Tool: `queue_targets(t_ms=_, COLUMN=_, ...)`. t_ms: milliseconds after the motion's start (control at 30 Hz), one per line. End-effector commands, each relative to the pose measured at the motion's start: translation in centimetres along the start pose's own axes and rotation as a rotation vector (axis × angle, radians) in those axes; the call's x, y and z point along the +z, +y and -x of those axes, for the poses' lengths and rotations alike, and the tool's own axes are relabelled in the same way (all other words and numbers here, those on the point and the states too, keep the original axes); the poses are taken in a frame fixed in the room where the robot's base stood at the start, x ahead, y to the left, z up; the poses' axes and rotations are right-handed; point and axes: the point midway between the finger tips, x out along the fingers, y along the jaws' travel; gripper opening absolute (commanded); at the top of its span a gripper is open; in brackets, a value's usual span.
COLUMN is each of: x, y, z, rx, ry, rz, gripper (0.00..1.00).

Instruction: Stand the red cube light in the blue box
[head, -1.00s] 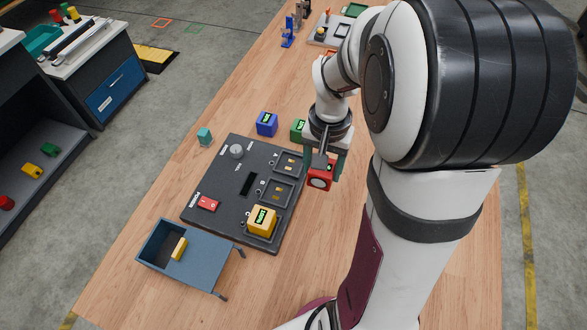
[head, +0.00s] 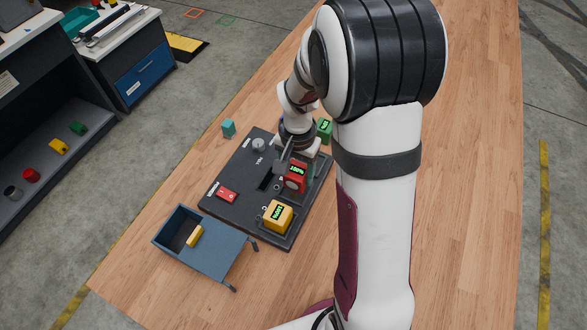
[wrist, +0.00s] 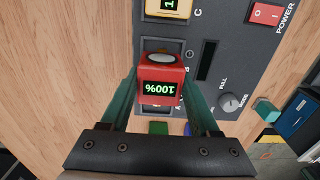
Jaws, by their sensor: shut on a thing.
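The red cube light (head: 296,177) is held in my gripper (wrist: 161,95); it also shows in the wrist view (wrist: 161,80), its green screen reading 100%, upside down there. My gripper's two green fingers are shut on its sides. The cube is over or at the middle socket of the dark panel (head: 232,165); I cannot tell whether it touches. The blue box (head: 164,240) stands at the lower left of the panel in the head view, open at its left part. A small yellow piece (head: 194,236) lies at its opening.
A yellow cube light (head: 278,215) sits in the panel's near socket. The panel carries a red power switch (head: 226,195) and a knob (head: 258,145). A green cube light (head: 324,130) and a teal block (head: 228,127) stand beyond it. The table is clear at right.

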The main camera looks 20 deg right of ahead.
Motion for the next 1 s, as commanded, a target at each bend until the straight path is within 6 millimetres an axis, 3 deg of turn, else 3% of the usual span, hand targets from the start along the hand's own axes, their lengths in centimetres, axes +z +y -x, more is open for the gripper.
queue_targets(t_ms=200, x=0.1, y=-0.2, z=-3.5, rx=0.002, ry=-0.002, rz=0.000, gripper=0.00)
queue_targets(t_ms=567, x=0.1, y=-0.2, z=-4.0, rx=0.001, ry=-0.001, rz=0.000, gripper=0.00)
queue_targets(t_ms=600, x=0.1, y=-0.2, z=-4.1, rx=0.000, ry=-0.001, rz=0.000, gripper=0.64)
queue_targets(t_ms=767, x=0.1, y=-0.2, z=-4.0, rx=0.000, ry=-0.001, rz=0.000, gripper=0.92)
queue_targets(t_ms=1000, x=0.1, y=-0.2, z=-4.0, rx=0.000, ry=-0.001, rz=0.000, gripper=0.92)
